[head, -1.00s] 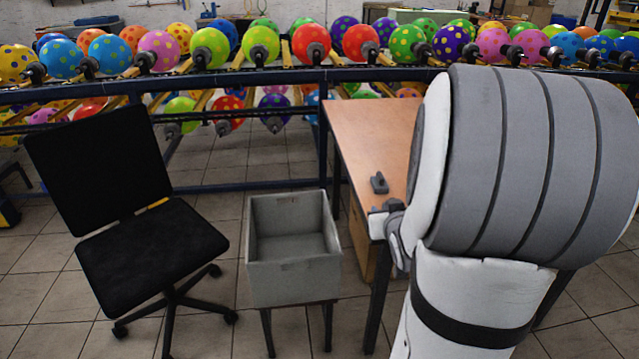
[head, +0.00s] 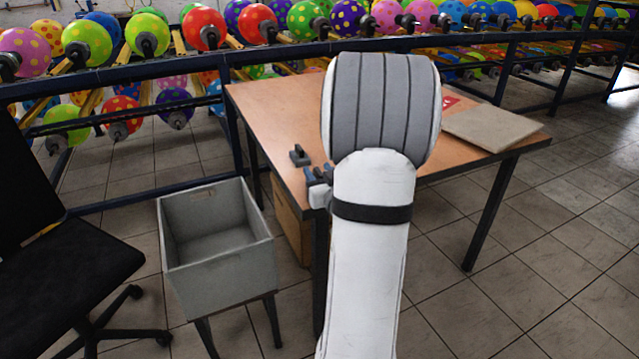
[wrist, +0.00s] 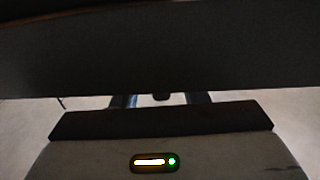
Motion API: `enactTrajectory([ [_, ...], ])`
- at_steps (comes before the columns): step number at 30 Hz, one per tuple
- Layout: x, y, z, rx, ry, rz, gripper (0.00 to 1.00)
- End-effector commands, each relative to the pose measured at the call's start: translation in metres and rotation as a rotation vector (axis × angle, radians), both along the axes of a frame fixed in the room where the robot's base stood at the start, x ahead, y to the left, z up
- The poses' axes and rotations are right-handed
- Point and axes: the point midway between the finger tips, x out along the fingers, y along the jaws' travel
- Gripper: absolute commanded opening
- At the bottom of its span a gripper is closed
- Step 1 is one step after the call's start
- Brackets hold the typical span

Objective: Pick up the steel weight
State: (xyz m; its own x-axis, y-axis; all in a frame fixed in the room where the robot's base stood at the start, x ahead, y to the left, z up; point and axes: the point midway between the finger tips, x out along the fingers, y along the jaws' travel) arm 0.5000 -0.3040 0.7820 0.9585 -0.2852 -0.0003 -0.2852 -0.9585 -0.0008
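The steel weight (head: 300,156) is a small dark grey block with a raised part. It sits on the wooden table (head: 270,100) near its left front edge in the head view. My gripper (head: 319,176) is at the table's front edge, just to the right of and nearer than the weight, partly covered by my arm. In the wrist view its two bluish fingers (wrist: 161,100) stand apart, with a small dark thing between them that I cannot identify. A wide dark band hides most of that view, and I cannot make out the weight there.
A grey bin (head: 218,275) on a stand is left of the table. A black office chair (head: 60,265) is at the far left. A flat beige slab (head: 492,127) lies on the table's right end. Racks of spotted balloons (head: 205,28) run behind. The floor at right is clear.

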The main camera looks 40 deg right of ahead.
Motion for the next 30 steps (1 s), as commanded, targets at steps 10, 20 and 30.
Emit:
enactTrajectory([
  [10, 0.0164, -0.0029, 0.0002, -0.001, 0.0, 0.003, 0.4],
  [20, 0.0163, -0.0023, 0.0002, -0.001, 0.0, 0.004, 0.16],
  [30, 0.0164, -0.002, 0.0002, -0.001, 0.0, 0.005, 0.0],
])
